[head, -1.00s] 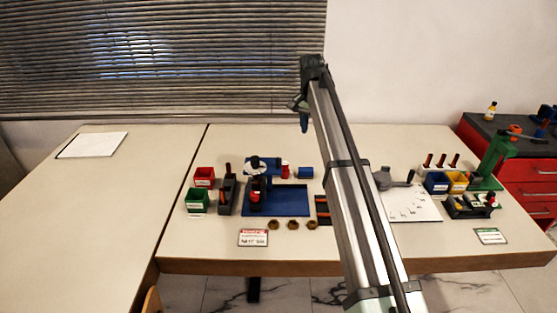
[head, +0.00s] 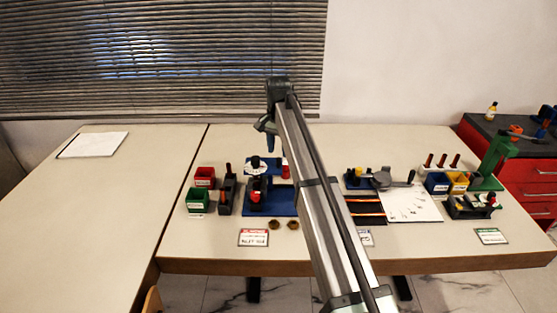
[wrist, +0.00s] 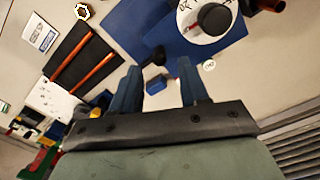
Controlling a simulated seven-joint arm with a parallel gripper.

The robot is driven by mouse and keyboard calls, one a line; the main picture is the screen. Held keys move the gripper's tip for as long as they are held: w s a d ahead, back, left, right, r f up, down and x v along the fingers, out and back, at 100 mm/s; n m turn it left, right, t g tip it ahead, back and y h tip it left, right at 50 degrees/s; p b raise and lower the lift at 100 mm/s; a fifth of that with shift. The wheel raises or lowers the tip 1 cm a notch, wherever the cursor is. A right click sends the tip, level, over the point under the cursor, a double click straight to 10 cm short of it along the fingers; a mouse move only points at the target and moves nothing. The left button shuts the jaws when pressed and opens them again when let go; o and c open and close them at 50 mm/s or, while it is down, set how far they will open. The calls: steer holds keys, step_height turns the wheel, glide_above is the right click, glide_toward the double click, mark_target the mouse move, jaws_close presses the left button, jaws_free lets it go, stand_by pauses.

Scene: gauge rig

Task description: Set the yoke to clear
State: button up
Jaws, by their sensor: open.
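No part is marked as the yoke, and I cannot tell which piece it is. A rig with a blue base (head: 283,208) stands on the table, carrying a white dial (head: 256,163) with dark marks. In the wrist view the white dial (wrist: 203,20) has a black round knob (wrist: 214,18) on it and lies beside the blue base (wrist: 145,28). My gripper (head: 266,126) is above and behind the rig. In the wrist view my gripper (wrist: 160,66) is open and empty. A small blue block (wrist: 156,84) and a black knob show between its fingers, apart from them.
Red (head: 204,175) and green bins (head: 198,199) stand left of the rig. Brass nuts (head: 283,224) and a red-edged card (head: 253,238) lie in front. Orange rods (wrist: 86,66) lie on a dark tray. The left table is mostly clear.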

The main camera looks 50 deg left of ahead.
mark_target(279, 159)
steer(key=shift+f, duration=2.55)
steer(key=shift+c, duration=0.3)
jaws_close()
